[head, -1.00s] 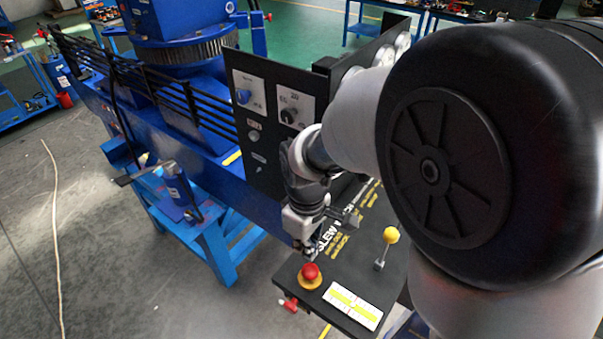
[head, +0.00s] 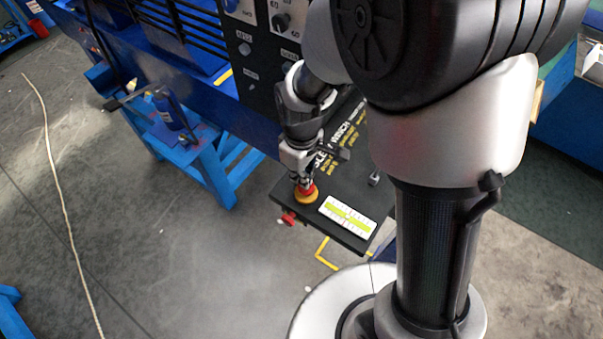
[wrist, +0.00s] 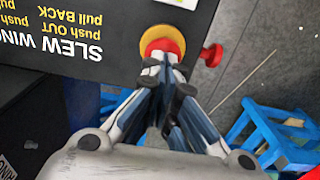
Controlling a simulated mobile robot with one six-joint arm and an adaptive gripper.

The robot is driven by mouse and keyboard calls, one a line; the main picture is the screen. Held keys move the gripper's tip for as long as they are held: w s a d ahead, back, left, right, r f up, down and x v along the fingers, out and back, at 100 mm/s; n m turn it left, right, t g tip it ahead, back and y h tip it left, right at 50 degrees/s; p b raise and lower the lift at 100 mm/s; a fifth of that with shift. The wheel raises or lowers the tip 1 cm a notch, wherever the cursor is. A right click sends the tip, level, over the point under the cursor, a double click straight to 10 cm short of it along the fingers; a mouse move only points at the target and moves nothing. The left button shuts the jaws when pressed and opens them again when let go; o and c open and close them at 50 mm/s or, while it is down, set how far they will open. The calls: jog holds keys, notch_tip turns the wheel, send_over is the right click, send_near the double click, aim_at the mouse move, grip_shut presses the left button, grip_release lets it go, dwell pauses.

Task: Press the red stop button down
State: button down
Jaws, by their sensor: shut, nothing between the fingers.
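The red stop button (head: 308,190) sits on a yellow round base (head: 306,198) near the front left corner of the black control panel (head: 290,200). In the wrist view the red button (wrist: 163,46) shows just beyond my fingertips, with its yellow base (wrist: 157,32) around it. My gripper (head: 303,184) is shut and empty, pointing down at the button from above. In the wrist view the closed fingertips (wrist: 165,58) overlap the button's near side and hide part of it. They look at or very near its top; I cannot tell whether it is pressed in.
A smaller red knob (wrist: 212,55) sticks out from the panel's side. A white and yellow-green label (head: 347,215) lies right of the button. A blue stand (head: 205,165) is at left.

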jog(key=shift+f, duration=0.6)
jog(key=shift+r, duration=0.1)
notch_tip(320, 180, up, 14)
jog(key=p, duration=0.2)
jog(key=shift+d, duration=0.1)
dwell(0.3)
